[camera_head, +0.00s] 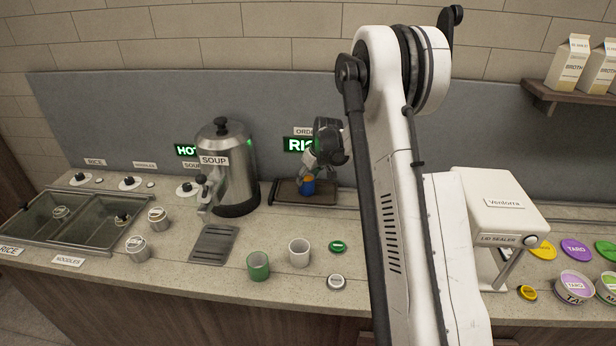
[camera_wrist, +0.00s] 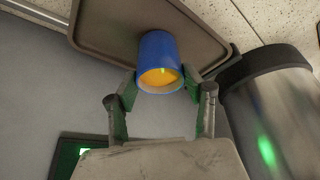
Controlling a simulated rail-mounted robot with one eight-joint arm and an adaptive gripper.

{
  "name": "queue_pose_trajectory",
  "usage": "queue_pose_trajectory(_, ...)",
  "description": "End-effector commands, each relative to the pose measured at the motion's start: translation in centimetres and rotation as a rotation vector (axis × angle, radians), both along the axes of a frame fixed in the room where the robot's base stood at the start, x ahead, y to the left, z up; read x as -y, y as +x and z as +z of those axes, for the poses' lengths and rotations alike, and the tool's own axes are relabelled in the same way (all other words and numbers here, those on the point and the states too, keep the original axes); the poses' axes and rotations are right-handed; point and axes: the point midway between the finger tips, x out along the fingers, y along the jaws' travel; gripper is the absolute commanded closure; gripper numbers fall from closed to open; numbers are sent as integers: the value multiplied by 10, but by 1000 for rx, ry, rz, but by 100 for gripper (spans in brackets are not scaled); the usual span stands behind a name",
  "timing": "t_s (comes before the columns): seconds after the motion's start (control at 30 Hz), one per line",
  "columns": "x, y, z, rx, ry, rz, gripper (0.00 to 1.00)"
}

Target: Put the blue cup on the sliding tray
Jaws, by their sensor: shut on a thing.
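The blue cup (camera_head: 308,185) is between the fingers of my gripper (camera_head: 318,166) at the sliding tray (camera_head: 284,197), by the back wall. In the wrist view, the blue cup (camera_wrist: 158,48) shows an orange-yellow inside at its open end. The fingers of my gripper (camera_wrist: 160,88) are shut on it from both sides near that end. The dark brown tray (camera_wrist: 105,22) lies behind the cup in that view. I cannot tell whether the cup's base touches the tray or is just above it.
A steel soup pot (camera_head: 228,165) stands just left of the tray. A green cup (camera_head: 258,266), a white cup (camera_head: 299,252) and small round lids lie nearer the front. A white lid sealer (camera_head: 500,215) stands to the right, beyond my arm.

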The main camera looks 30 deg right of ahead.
Motion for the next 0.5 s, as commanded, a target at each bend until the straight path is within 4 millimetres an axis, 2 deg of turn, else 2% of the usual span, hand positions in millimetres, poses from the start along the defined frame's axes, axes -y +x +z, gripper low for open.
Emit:
queue_pose_trajectory(0.4, 0, 0, -7, 0, 0, 0, 93)
queue_pose_trajectory(0.43, 0, 0, -6, 0, 0, 0, 52)
queue_pose_trajectory(0.5, 0, 0, -6, 0, 0, 0, 43)
